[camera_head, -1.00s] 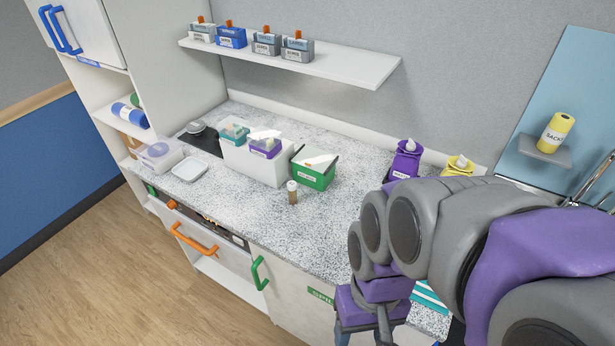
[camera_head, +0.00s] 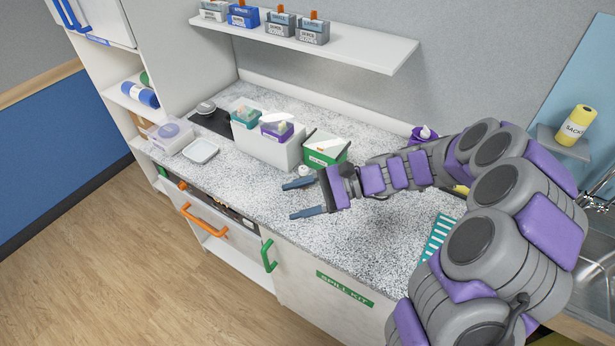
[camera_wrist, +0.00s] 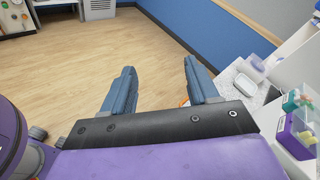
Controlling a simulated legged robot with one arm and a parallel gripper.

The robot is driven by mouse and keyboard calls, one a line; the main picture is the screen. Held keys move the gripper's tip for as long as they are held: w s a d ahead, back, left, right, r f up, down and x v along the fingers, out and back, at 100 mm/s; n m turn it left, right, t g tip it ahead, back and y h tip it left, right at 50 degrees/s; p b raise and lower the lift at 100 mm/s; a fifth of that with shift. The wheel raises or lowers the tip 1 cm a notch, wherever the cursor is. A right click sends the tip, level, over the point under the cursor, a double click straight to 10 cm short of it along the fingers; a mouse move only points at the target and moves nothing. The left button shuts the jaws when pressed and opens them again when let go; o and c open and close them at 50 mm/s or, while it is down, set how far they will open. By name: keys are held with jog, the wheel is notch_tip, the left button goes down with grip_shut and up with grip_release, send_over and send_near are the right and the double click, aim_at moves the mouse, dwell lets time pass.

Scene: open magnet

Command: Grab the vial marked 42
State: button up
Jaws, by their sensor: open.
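A small vial (camera_head: 304,171) stands on the speckled counter in front of the green box. In the head view only its white cap shows, just behind my gripper's far finger. The finger hides its body, and no number can be read on it. My gripper (camera_head: 288,201) is open and empty, its two blue-grey fingers spread and pointing left over the counter. In the wrist view my gripper (camera_wrist: 158,68) has only floor and blue wall between its fingers. The vial does not show there.
The green box (camera_head: 326,150) and a white holder (camera_head: 270,147) with teal and purple boxes stand behind the gripper. A white dish (camera_head: 201,151) lies further left. A shelf (camera_head: 340,45) with several small boxes hangs above. The counter front (camera_head: 340,235) is clear.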

jog(key=w+d+f+m+t+y, duration=0.1)
jog(key=w+f+m+t+y, duration=0.1)
jog(key=w+f+m+t, duration=0.3)
jog(key=m+t+h, duration=0.1)
jog(key=m+t, duration=0.5)
jog(key=m, duration=0.2)
send_near(304, 175)
jog(key=v, duration=0.3)
jog(key=w+v, duration=0.1)
jog(key=v, duration=0.3)
jog(key=shift+d+f, duration=0.25)
jog(key=shift+d, duration=0.1)
jog(key=shift+a+f+h, duration=0.1)
jog(key=shift+f+h, duration=0.2)
jog(key=b+x, duration=0.4)
jog(key=x, duration=1.3)
jog(key=shift+s+a, duration=0.15)
jog(key=shift+a, duration=0.05)
jog(key=shift+w+a, duration=0.1)
jog(key=shift+w, duration=0.15)
jog(key=shift+w+r+m, duration=0.1)
jog(key=shift+m, duration=0.2)
jog(key=shift+c, duration=0.2)
